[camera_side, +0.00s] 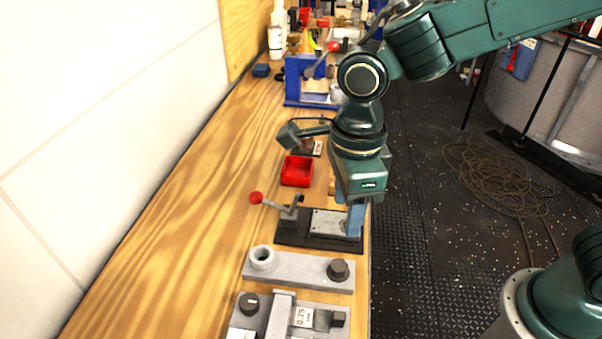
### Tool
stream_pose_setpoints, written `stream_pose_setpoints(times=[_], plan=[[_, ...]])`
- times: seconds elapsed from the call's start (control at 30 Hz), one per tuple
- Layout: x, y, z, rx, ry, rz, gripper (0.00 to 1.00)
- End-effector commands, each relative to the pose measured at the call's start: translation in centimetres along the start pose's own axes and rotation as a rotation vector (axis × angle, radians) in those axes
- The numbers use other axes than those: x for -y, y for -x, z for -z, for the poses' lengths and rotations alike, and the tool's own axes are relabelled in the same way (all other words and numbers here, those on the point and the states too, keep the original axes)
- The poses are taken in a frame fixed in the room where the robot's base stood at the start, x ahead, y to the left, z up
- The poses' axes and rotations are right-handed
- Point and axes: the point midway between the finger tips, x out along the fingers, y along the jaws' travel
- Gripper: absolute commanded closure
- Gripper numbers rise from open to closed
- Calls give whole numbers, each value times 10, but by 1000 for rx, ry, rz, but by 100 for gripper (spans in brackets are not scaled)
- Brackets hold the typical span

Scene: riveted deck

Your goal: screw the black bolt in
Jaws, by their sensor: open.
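A black hex-headed bolt (339,270) stands upright at the right end of a grey plate (300,268) on the wooden bench. Its head shows above the plate; how deep its shank sits is hidden. A round grey boss with an open hole (262,258) is at the plate's left end. My gripper (356,222) points down behind the bolt, over the right end of a dark clamp fixture. Its blue fingers are open and apart from the bolt. They overlap one another from this side, so the gap between them is hidden.
The clamp fixture (289,238) has a red-knobbed lever (256,198). A grey block (275,325) with black knobs and a "0.75" label stands in front. A red bin (296,171) and blue frame (291,85) are behind. The bench's left side is clear.

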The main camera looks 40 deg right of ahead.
Motion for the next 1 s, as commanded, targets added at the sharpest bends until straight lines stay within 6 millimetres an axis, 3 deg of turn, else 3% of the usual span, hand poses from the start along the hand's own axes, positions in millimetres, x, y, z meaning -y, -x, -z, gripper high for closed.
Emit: stream_pose_setpoints(times=[1.0], plan=[[-1,-2,-1,0,1438,-1,50]])
